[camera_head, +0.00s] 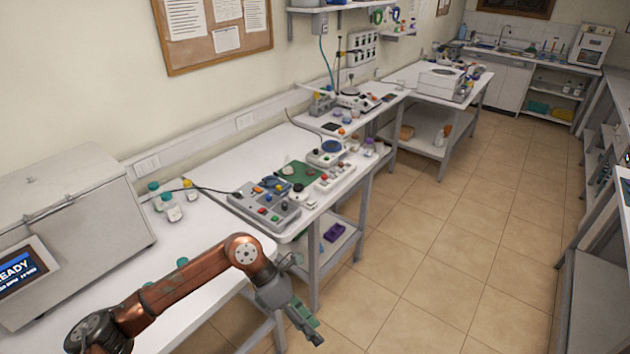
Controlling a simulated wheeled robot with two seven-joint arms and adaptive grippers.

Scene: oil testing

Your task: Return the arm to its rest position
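My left arm comes in from the lower left, copper-coloured, and bends at the elbow over the near edge of the white bench (120,262). My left gripper (308,330) hangs past the bench edge, above the tiled floor, pointing down and to the right. Its greenish fingers look close together, but the view is too small to tell whether they are open or shut. I see no object held in it. My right arm and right gripper are not in view.
A grey machine (70,215) with a lit display stands at the left. Capped bottles (171,208) stand beside it. A control box with coloured buttons (264,207) sits on the bench beyond my arm. The tiled floor (450,270) to the right is clear.

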